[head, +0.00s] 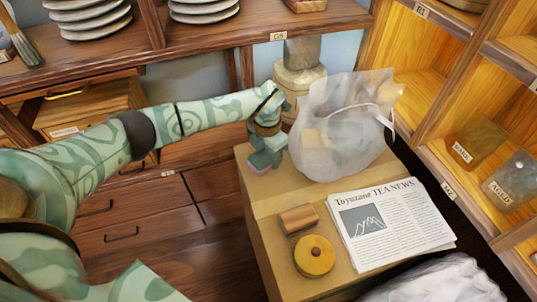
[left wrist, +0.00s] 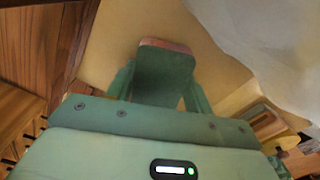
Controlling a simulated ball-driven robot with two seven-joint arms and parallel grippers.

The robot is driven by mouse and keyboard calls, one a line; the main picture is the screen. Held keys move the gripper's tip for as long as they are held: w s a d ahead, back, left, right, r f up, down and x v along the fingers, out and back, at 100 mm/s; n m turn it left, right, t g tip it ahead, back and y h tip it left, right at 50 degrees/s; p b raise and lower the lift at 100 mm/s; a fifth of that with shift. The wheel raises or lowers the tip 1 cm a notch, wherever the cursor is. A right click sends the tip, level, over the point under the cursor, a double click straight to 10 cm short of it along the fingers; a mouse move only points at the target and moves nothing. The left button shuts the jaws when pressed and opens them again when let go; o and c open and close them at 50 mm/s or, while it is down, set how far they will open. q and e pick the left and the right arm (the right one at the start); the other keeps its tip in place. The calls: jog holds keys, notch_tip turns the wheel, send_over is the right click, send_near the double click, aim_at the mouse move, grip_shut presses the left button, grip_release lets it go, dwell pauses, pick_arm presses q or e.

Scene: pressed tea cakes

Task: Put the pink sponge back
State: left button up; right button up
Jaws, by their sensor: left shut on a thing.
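My left gripper (head: 267,147) points down at the far left corner of the tan table top. It is shut on the pink sponge, whose pink edge (head: 255,169) shows low beside the fingers. In the left wrist view the sponge (left wrist: 165,45) shows a dark green face and a thin pink edge, between the two fingers of the gripper (left wrist: 160,88). I cannot tell whether the sponge touches the table top. My right gripper is not in view.
A cloudy plastic bag (head: 335,140) stands close right of the gripper. A newspaper (head: 392,225), a wooden block (head: 298,219) and a round yellow piece (head: 314,257) lie nearer. Labelled shelves (head: 430,80) are at the right; a shelf with plates (head: 90,20) is behind.

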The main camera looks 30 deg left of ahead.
aim_at(267, 154)
pick_arm(q)
jog(key=o, duration=0.9)
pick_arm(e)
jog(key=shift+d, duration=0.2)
pick_arm(q)
notch_tip(267, 154, up, 12)
jog(key=p, duration=0.5)
jog(key=shift+r, duration=0.1)
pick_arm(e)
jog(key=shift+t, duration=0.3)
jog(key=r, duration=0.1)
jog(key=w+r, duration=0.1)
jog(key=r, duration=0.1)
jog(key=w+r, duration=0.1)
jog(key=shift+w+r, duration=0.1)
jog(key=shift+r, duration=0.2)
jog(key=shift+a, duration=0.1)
